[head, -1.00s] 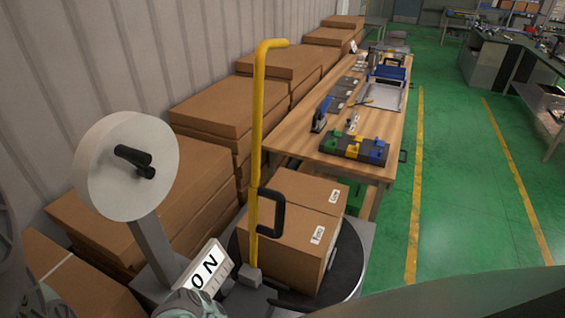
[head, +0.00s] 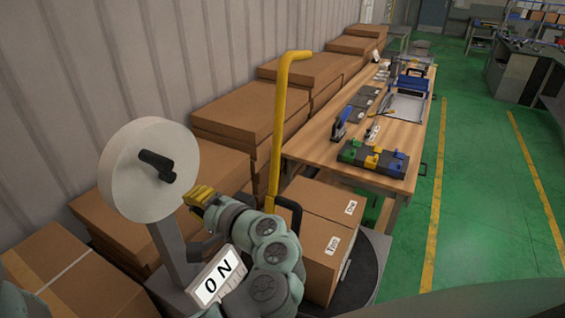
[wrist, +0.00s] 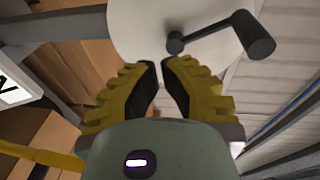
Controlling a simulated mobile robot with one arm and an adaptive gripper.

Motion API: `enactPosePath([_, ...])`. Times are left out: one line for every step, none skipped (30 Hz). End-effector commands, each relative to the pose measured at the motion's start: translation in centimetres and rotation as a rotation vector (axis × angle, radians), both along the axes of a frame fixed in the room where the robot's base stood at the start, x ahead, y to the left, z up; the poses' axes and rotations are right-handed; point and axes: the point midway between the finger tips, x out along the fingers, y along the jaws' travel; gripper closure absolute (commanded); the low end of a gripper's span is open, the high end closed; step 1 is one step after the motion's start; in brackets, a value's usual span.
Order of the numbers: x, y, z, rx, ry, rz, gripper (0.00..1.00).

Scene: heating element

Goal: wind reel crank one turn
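The white reel disc (head: 125,185) stands on a grey post at the left of the head view, and fills the top middle of the wrist view (wrist: 135,35). Its black crank (head: 157,160) sticks out from the face. In the wrist view the crank arm (wrist: 207,31) runs up and right from the hub to a dark cylindrical handle (wrist: 254,34). My gripper (head: 190,194), with yellow fingers, is right of and below the crank. In the wrist view my gripper (wrist: 159,65) has a narrow gap between its fingertips and holds nothing. The handle lies to their upper right, apart from them.
A yellow bent pole (head: 278,130) with a black handle stands right of my arm. An "ON" sign (head: 218,277) sits below the reel. Cardboard boxes (head: 325,225) stand behind my arm, with stacked boxes (head: 240,115) along the wall. A wooden workbench (head: 318,150) is farther back.

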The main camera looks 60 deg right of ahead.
Motion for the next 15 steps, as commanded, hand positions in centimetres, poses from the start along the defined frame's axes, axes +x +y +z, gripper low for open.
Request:
enactPosePath([-2.0,-1.5,2.5,-0.045,-0.057,-0.074,1.00])
enactPosePath([-2.9,-2.0,3.8,-0.072,-0.086,-0.102,1.00])
enactPosePath([-3.9,-2.5,5.2,-0.101,-0.118,-0.134,1.00])
enactPosePath([-4.7,-2.8,6.2,-0.120,-0.140,-0.155,1.00])
enactPosePath([-5.3,-3.0,6.9,-0.137,-0.156,-0.171,1.00])
enactPosePath([-5.9,-3.1,7.8,-0.156,-0.175,-0.189,1.00])
enactPosePath([-6.3,-3.2,8.3,-0.168,-0.185,-0.200,1.00])
enactPosePath([-6.6,-3.3,8.7,-0.177,-0.193,-0.207,1.00])
enactPosePath([-6.8,-3.3,9.0,-0.184,-0.199,-0.214,1.00])
enactPosePath([-6.9,-3.4,9.2,-0.188,-0.203,-0.217,1.00])
enactPosePath([-6.8,-3.4,9.4,-0.189,-0.206,-0.218,1.00])
enactPosePath([-6.6,-3.5,9.5,-0.189,-0.207,-0.217,1.00])
enactPosePath([-6.3,-3.5,9.6,-0.188,-0.208,-0.215,1.00])
enactPosePath([-5.9,-3.5,9.7,-0.186,-0.208,-0.212,1.00])
enactPosePath([-5.4,-3.6,9.8,-0.186,-0.208,-0.209,1.00])
